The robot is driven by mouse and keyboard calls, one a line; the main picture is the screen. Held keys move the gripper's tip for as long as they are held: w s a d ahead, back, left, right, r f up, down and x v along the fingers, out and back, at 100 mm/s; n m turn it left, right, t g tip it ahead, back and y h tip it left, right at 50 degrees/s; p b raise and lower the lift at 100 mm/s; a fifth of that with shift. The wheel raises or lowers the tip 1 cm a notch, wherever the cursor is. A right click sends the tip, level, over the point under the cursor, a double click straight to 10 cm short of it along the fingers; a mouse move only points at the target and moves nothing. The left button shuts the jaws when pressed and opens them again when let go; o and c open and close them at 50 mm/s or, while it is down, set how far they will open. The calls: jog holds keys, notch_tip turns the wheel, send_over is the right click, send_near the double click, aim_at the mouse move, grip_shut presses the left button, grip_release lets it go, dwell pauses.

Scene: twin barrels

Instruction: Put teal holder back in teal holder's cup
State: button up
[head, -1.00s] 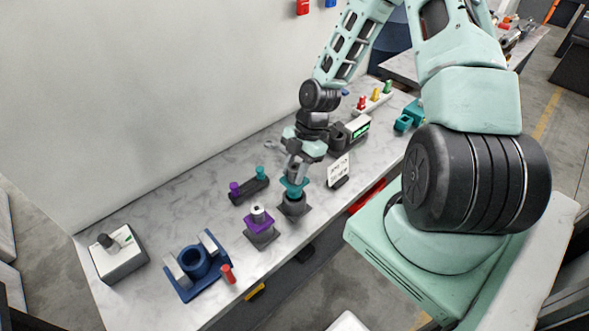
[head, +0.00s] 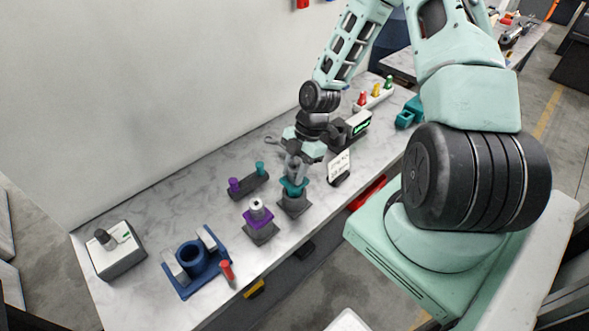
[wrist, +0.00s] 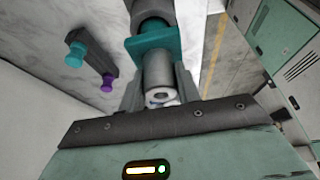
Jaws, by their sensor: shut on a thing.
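The teal holder (head: 294,187) has a teal square collar and a grey cylindrical top. It stands upright at its dark grey cup (head: 295,206), near the table's front edge. My gripper (head: 296,167) is above the cup, with its fingers around the holder's grey top. In the wrist view my gripper (wrist: 158,88) is shut on that top, and the teal collar (wrist: 153,42) lies just beyond the fingertips. The dark cup (wrist: 150,10) shows at the top edge there. The holder's lower end is hidden, so I cannot tell how deep it sits.
A purple holder (head: 258,212) stands in a similar cup to the left. Behind is a dark rack (head: 248,186) with purple and teal pieces. A white sign (head: 340,167) stands close on the right. A blue fixture (head: 193,262) is at front left.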

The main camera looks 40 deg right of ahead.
jog(key=shift+f+b, duration=1.25)
jog(key=shift+f, duration=0.65)
jog(key=o, duration=1.2)
jog(key=shift+o, duration=0.2)
jog(key=b+v, duration=0.1)
jog(key=v, duration=1.6)
jog(key=shift+r, duration=0.25)
jog(key=shift+a, duration=0.1)
